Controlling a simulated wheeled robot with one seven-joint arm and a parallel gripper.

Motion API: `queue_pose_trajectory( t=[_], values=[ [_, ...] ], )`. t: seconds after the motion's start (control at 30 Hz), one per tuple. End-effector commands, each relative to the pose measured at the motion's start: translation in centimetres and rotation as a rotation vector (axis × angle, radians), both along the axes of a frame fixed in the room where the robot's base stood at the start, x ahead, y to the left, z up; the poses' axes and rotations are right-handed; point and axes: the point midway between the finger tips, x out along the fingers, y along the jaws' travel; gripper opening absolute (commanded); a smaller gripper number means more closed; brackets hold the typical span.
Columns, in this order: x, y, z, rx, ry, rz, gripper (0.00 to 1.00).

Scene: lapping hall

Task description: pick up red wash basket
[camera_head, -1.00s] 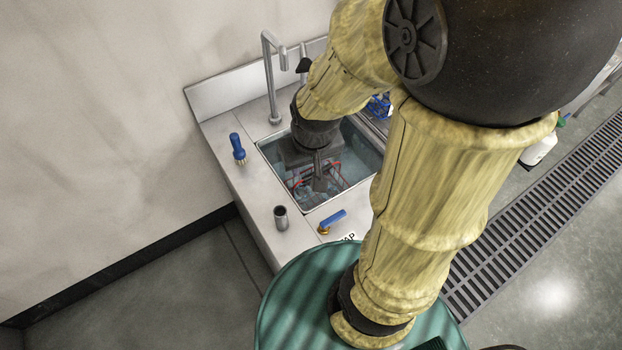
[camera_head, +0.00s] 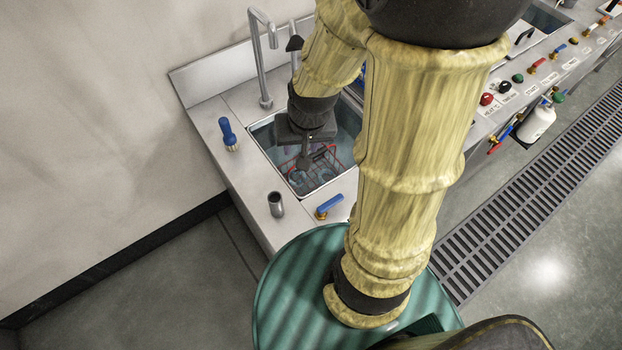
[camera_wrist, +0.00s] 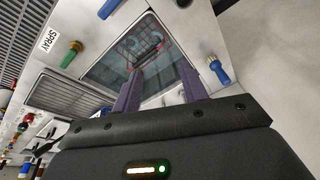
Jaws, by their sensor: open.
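The red wash basket (camera_head: 322,172) sits down in the sink basin (camera_head: 262,133), a wire frame with red edges. Its far part is partly hidden behind my gripper and arm. In the wrist view the basket (camera_wrist: 141,42) shows dark mesh with a red rim, beyond the fingertips. My gripper (camera_head: 311,157) hangs over the basin above the basket. In the wrist view its two fingers (camera_wrist: 172,70) are spread apart with nothing between them. I cannot tell how far above the basket the tips are.
A tall faucet (camera_head: 263,60) stands behind the basin. A blue-handled brush (camera_head: 228,134), a metal cup (camera_head: 276,204) and a blue-handled tap (camera_head: 329,207) stand on the counter around it. Valves and knobs line the counter at right. A floor grate (camera_head: 500,215) runs alongside.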

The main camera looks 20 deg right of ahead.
Motion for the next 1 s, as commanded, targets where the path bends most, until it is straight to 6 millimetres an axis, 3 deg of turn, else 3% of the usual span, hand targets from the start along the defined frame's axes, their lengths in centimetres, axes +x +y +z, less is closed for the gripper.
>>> queue_pose_trajectory(
  t=[0.03,0.1,0.5,0.73,1.0],
  values=[
    [0.4,-0.6,-2.2,0.022,-0.001,-0.06,0.43],
    [0.9,-1.2,-3.7,0.054,-0.009,-0.134,0.43],
    [3.8,-4.5,-11.5,0.274,-0.079,-0.57,0.43],
    [5.3,-7.6,-14.5,0.423,-0.151,-0.84,0.43],
    [6.1,-10.1,-15.2,0.528,-0.216,-1.025,0.43]
  ],
)
